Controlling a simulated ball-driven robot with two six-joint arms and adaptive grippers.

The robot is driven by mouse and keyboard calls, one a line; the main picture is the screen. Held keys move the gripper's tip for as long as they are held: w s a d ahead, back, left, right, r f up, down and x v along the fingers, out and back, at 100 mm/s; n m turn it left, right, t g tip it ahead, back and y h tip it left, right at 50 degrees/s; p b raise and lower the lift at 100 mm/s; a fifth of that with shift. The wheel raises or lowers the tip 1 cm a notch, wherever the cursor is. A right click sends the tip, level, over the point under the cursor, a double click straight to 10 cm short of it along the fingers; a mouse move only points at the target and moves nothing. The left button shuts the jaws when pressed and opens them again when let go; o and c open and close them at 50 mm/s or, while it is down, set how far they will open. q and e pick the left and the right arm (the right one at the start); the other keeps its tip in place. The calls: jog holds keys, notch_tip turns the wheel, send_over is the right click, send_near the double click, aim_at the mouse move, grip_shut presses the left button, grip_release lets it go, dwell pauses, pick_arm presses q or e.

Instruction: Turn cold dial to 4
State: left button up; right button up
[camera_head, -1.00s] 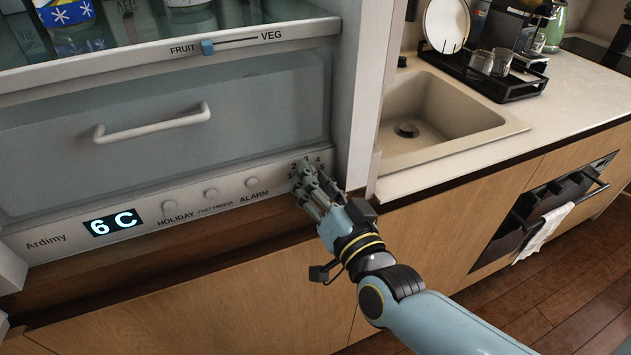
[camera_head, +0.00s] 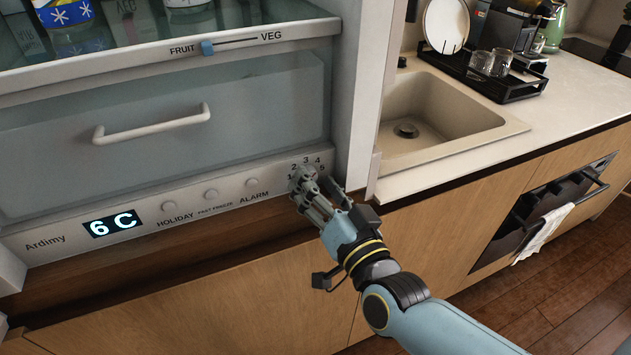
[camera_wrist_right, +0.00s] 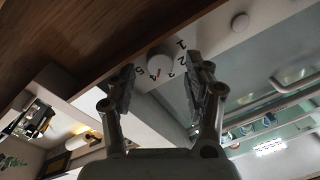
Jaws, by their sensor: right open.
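The cold dial (camera_wrist_right: 160,62) is a round white knob in the right wrist view, with the numbers 1 to 5 around it. My right gripper (camera_wrist_right: 163,72) is open, with one finger on either side of the dial; contact cannot be told. In the head view my right gripper (camera_head: 316,186) is at the right end of the fridge's control panel (camera_head: 150,221) and hides most of the dial. My left gripper is not in view.
The panel's display (camera_head: 113,223) reads 6 C. Several small knobs sit left of the dial, including holiday and alarm. A drawer (camera_head: 160,125) is above the panel. The sink (camera_head: 430,115) and counter are to the right, with a black dish rack (camera_head: 500,85).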

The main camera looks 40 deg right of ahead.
jog(key=s+a, duration=0.2)
jog(key=s, duration=0.8)
jog(key=shift+s+f, duration=0.3)
jog(key=shift+s, duration=0.1)
notch_tip(320, 180, down, 18)
jog(key=w+n+g+y+b, duration=0.2)
jog(key=w+b, duration=0.1)
jog(key=b, duration=0.5)
jog(key=s+d+f+n+g+b, duration=0.1)
jog(key=s+f+n+g+b, duration=0.15)
jog(key=f, duration=0.75)
jog(key=s+d+f+n+g+b, duration=0.1)
jog(key=s+f+g, duration=0.25)
jog(key=f, duration=0.65)
jog(key=s+d+f+n+g+b, duration=0.1)
jog(key=s+d+f+g, duration=0.1)
jog(key=s+f+g, duration=0.2)
jog(key=s+d+f+n+g+b, duration=0.1)
jog(key=s+f+g, duration=0.4)
jog(key=s, duration=1.5)
notch_tip(320, 180, down, 6)
jog(key=shift+s+d+r+n+g, duration=0.15)
jog(key=shift+s+d+n+g, duration=0.25)
jog(key=shift+d, duration=0.4)
